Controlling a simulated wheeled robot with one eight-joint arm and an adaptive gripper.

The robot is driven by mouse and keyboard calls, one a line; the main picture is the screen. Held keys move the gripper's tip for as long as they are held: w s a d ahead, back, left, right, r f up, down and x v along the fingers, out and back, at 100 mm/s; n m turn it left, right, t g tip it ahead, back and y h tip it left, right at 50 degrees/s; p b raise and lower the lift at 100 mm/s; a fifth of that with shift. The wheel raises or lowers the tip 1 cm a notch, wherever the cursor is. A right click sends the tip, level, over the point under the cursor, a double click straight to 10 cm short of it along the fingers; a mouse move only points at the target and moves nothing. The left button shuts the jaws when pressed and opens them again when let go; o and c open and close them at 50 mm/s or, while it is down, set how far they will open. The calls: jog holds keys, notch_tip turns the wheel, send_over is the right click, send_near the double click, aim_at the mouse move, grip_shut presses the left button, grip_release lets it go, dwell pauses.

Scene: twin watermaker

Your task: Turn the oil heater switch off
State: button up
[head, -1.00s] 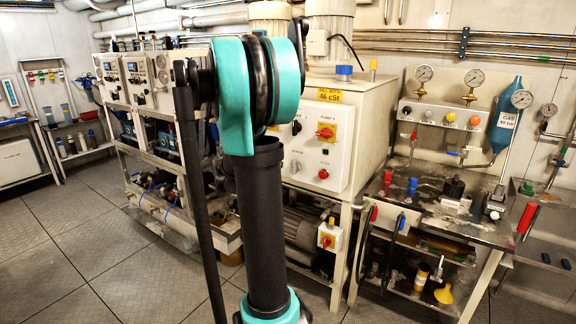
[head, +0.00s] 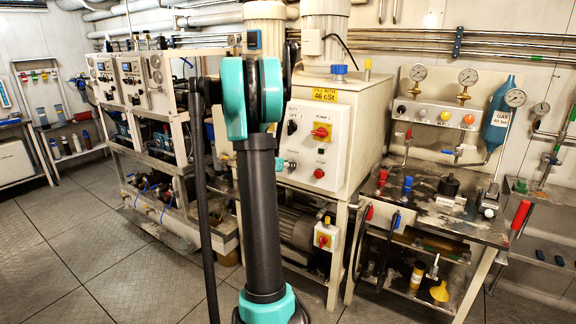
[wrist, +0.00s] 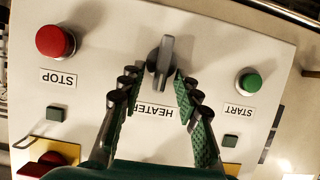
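The heater switch (wrist: 161,58) is a grey knob on a white panel, above an upside-down HEATER label (wrist: 156,112) in the wrist view. Its grip bar points roughly up and down in that view. My gripper (wrist: 156,80) is open, with one ridged finger on each side of the knob's lower end. The fingertips are close to it; I cannot tell whether they touch it. In the head view my arm stands in front of the oil unit's panel (head: 335,150) and hides part of it and my gripper.
Close to the switch are a red STOP button (wrist: 55,41) and a green START button (wrist: 249,82). A red rotary switch on yellow (wrist: 45,163) is at the wrist view's lower left. A workbench (head: 430,215) stands right of the unit. Floor (head: 90,260) is clear at left.

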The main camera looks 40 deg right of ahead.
jog(key=shift+c, duration=0.3)
grip_shut()
jog(key=n+g+h, duration=0.1)
jog(key=n+h, duration=0.1)
jog(key=n, duration=0.2)
jog(key=w+f+n+g+h, duration=0.1)
jog(key=n+g, duration=0.1)
jog(key=n, duration=0.3)
jog(key=w+a+f+n+g+h, duration=0.1)
jog(key=n+g+h, duration=0.1)
jog(key=n, duration=0.2)
jog(key=shift+w+f+n+h, duration=0.15)
jog(key=shift+f+n+h, duration=0.1)
jog(key=shift+n+h, duration=0.05)
dwell(0.5)
dwell(0.4)
